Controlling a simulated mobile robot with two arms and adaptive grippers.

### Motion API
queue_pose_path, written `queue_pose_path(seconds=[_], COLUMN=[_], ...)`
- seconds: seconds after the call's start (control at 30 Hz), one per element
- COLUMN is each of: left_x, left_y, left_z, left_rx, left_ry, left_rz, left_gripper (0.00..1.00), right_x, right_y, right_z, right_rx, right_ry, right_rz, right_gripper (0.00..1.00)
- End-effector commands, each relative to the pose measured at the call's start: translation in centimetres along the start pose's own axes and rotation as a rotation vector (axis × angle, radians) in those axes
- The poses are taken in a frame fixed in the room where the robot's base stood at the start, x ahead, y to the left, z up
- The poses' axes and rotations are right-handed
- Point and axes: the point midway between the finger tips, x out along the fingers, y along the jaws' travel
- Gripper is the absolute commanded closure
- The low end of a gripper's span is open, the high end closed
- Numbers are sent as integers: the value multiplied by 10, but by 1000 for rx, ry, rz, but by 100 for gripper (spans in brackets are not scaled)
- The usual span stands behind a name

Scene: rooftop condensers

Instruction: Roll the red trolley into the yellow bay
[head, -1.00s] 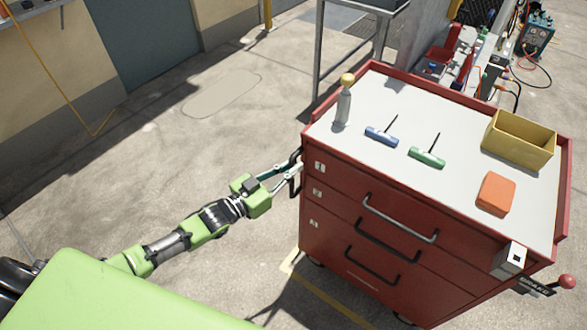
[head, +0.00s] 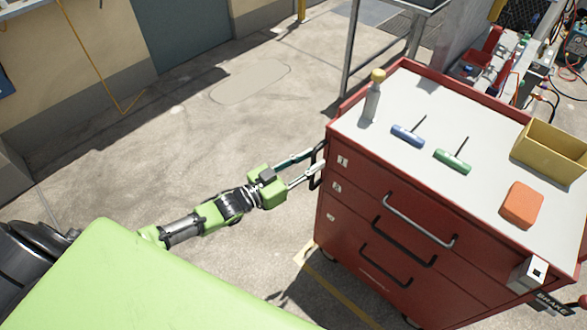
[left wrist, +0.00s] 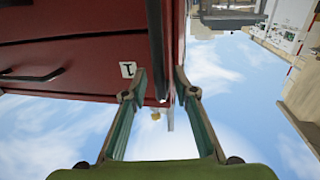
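The red trolley (head: 345,225) stands at the right of the head view, with drawers and a grey top. A black handle (head: 317,166) is on its left side. My left gripper (head: 314,162) is at that handle, its fingers spread to either side of it. In the left wrist view the fingers (left wrist: 160,75) are apart, with a gap between the tips; contact with the handle cannot be told. A yellow floor line (head: 340,293), with a pale corner, runs beside and below the trolley; the rest of the bay is out of view. My right gripper is out of view.
On the trolley top are a bottle (head: 372,100), blue (head: 407,136) and green (head: 452,161) T-handled tools, an orange block (head: 522,204) and a yellow bin (head: 550,152). A BRAKE label (head: 555,304) is at lower right. A metal-legged table (head: 350,50) stands behind. Open concrete lies left.

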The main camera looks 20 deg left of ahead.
Motion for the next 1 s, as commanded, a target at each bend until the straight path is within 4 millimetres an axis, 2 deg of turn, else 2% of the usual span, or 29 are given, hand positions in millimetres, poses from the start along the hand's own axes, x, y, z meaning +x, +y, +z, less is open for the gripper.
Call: queue_pose_path(seconds=[0.3,0.5,0.7,1.0], left_x=[-68,-97,-107,-107], left_y=[0,0,-1,-1], left_z=[1,1,0,-1], left_rx=[0,1,1,1], left_ry=[-4,-2,0,1], left_rz=[0,0,-1,-1], left_gripper=[73,73,73,73], right_x=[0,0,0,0], right_y=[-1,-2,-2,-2], right_z=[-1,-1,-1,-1], right_rx=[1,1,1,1], right_ry=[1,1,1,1], right_rz=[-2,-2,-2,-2], right_gripper=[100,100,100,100])
